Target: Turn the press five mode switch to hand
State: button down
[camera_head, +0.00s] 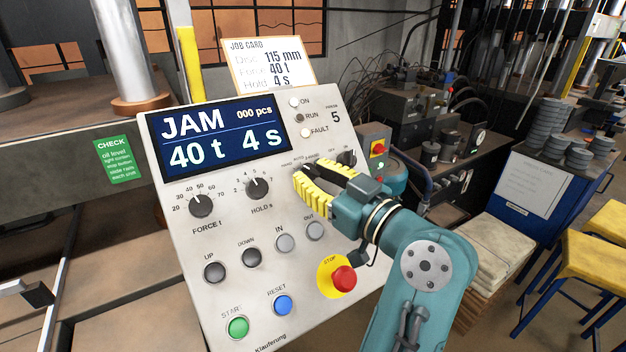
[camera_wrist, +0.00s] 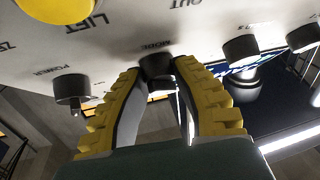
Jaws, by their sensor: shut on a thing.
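The press five control panel (camera_head: 225,270) is pale grey and tilted, with the number 5 at its upper right. The black mode switch (camera_wrist: 156,66) sits under the label MODE in the wrist view. My gripper (camera_head: 304,177), with yellow ribbed fingers, reaches the upper right of the panel. In the wrist view my gripper (camera_wrist: 157,73) has a fingertip on each side of the mode switch and is shut on it. In the head view the fingers hide most of the switch, so I cannot tell which position it points to.
The black power switch (camera_head: 347,158) sits close to the right of my fingers. A red stop button (camera_head: 343,279) on a yellow plate is below my wrist. The display (camera_head: 215,132) reads JAM, 40 t, 4 s. Force (camera_head: 200,205) and hold (camera_head: 257,188) knobs lie left.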

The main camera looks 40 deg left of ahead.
jog(key=shift+f, duration=0.2)
jog(key=c, duration=0.7)
grip_release()
jog(key=shift+a+r, duration=0.1)
jog(key=shift+a, duration=0.05)
jog(key=d, duration=1.2)
jog(key=shift+s+f, duration=0.3)
